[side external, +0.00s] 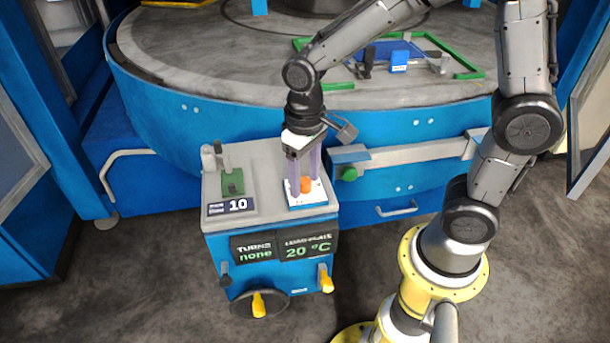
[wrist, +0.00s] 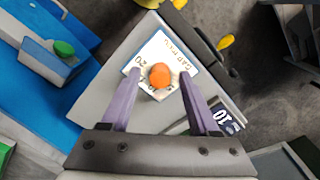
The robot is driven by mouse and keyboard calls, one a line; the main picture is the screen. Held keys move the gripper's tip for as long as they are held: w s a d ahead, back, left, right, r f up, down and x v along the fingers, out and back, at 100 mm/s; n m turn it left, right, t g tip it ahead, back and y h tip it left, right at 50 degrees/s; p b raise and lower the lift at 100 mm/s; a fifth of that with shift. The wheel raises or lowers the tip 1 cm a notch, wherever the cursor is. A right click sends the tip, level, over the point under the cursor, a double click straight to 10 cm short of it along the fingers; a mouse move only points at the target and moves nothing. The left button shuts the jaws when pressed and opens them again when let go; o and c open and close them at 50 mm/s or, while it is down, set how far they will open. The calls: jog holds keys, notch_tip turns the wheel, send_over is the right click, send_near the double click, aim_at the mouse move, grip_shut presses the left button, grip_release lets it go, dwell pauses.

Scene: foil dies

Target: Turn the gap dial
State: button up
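The gap dial is an orange knob (wrist: 159,75) on a white plate (wrist: 160,46) printed with lettering that looks like "GAP" and a "20". In the side view the knob (side external: 306,185) stands on top of the grey-and-blue cart (side external: 262,180). My gripper (wrist: 160,76) points down over the plate with its two purple fingers apart. One finger is on each side of the knob, and gaps show between fingers and knob in the wrist view. Part of the plate is hidden behind the fingers. A small display (side external: 230,206) left of the plate reads 10.
A green-and-grey fixture (side external: 231,181) stands on the cart's left. Two panels on its front read "none" (side external: 255,250) and "20 °C" (side external: 308,246). A yellow-handled wheel (side external: 258,303) sits below. The large round blue table (side external: 190,125) is close behind, with a green button (side external: 349,173).

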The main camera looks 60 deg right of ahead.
aim_at(305, 180)
jog(key=shift+r, duration=0.1)
notch_tip(305, 180, up, 14)
dwell(0.6)
jog(key=shift+f, duration=0.2)
jog(key=s+d+r+t, duration=0.3)
jog(key=s+d, duration=0.1)
jog(key=s, duration=0.4)
jog(key=s+f+n+t, duration=0.1)
jog(key=s+f+t, duration=0.1)
jog(key=s+f, duration=0.3)
jog(key=shift+d+f+t, duration=0.25)
jog(key=shift+d+t, duration=0.05)
